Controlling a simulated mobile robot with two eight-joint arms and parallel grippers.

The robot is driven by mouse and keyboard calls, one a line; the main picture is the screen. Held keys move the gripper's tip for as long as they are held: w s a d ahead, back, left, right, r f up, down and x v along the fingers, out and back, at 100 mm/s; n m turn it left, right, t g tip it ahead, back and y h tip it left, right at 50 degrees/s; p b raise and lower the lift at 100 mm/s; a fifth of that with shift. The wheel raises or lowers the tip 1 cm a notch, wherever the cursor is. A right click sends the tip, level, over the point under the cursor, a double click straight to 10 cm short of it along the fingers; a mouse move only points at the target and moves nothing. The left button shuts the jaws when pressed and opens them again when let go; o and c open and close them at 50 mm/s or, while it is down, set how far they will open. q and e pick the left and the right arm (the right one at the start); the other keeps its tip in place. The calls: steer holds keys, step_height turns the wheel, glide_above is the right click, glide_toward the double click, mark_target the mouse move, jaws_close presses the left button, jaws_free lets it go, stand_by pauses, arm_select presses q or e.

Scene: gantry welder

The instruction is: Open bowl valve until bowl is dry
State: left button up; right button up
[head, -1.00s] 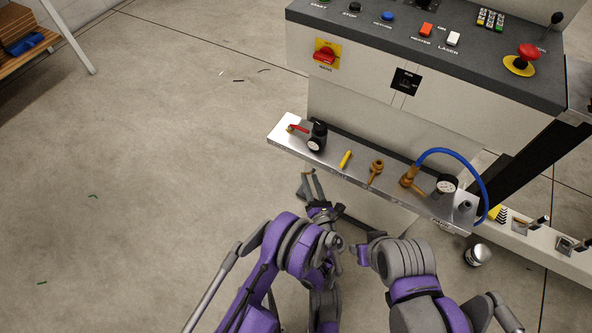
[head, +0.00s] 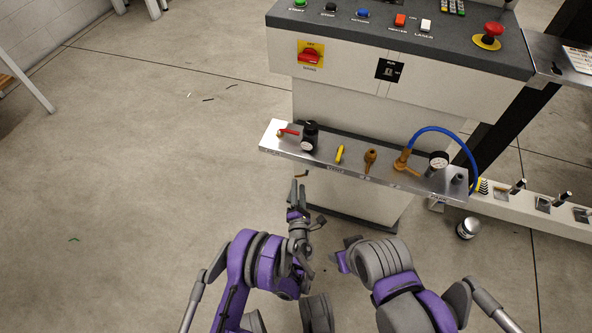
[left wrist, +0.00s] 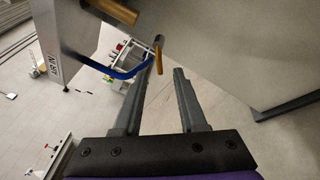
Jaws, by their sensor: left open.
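A silver shelf (head: 405,179) on the machine front carries a red-handled valve (head: 288,132) and a black regulator with a gauge (head: 309,138) at its left end. A small brass-coloured lever (head: 302,175) shows just under that end; I cannot tell for sure whether it is the bowl valve. No bowl is clearly visible. My left gripper (head: 298,186) is open and points up just below the lever. In the left wrist view, a brass-coloured lever (left wrist: 158,61) shows near the fingertips of the left gripper (left wrist: 165,67), and no grip on it shows. My right gripper cannot be made out.
The control console (head: 400,50) stands above and behind. A silver can (head: 467,228) is on the floor at right.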

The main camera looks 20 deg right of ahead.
arm_select(q)
steer(key=b+x, duration=0.1)
steer(key=x, duration=0.7)
steer(key=shift+w+b, duration=0.25)
steer(key=shift+b, duration=0.1)
jaws_close()
